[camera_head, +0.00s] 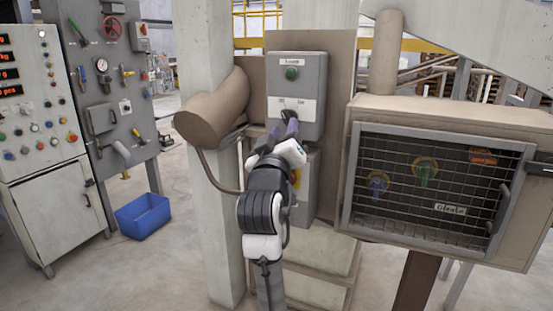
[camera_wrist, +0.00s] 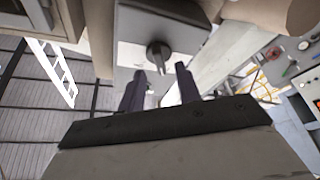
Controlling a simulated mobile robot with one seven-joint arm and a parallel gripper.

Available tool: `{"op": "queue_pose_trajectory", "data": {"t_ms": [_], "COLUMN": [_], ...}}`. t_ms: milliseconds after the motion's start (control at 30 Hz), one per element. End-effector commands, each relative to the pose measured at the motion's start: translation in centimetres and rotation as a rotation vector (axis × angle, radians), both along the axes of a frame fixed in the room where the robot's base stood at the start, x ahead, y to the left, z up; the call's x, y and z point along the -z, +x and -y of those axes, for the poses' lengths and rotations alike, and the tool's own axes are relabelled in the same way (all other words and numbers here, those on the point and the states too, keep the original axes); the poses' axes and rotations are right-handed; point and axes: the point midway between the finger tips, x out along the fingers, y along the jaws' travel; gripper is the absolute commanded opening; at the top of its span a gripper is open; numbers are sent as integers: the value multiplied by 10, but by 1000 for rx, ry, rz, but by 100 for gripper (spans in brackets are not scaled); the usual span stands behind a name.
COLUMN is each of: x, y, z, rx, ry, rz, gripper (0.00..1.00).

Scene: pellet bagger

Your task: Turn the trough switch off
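The trough switch box (camera_head: 312,95) is grey and fixed to a brown panel on a post, with a green lamp (camera_head: 291,73) and a white label strip (camera_head: 293,104). Its dark rotary knob (camera_wrist: 158,52) shows in the wrist view, its grip bar pointing towards my gripper. In the head view my arm and fingers largely hide the knob. My gripper (camera_wrist: 161,74) is open and empty. Its two dark fingers lie on either side of the knob's line, with the tips apparently just short of it. In the head view my gripper (camera_head: 289,122) is at the lower part of the box.
A second grey box (camera_head: 304,190) with a yellow plate sits below. A mesh-fronted cabinet (camera_head: 435,185) stands close on the right. A brown cylinder (camera_head: 212,108) and a pale post (camera_head: 212,215) are at the left. A blue bin (camera_head: 143,216) lies on the floor further left.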

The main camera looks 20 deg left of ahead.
Motion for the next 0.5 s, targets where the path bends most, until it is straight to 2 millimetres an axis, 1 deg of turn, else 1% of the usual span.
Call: {"op": "queue_pose_trajectory", "data": {"t_ms": [33, 300, 400, 500], "x": [7, 27, 32, 35], "y": [-12, -69, -85, -95], "z": [2, 12, 15, 16], "rx": [-1, -2, -1, -1], "ry": [0, 1, 1, 0], "rz": [3, 2, 2, 2], "gripper": [34, 34, 34, 34]}}
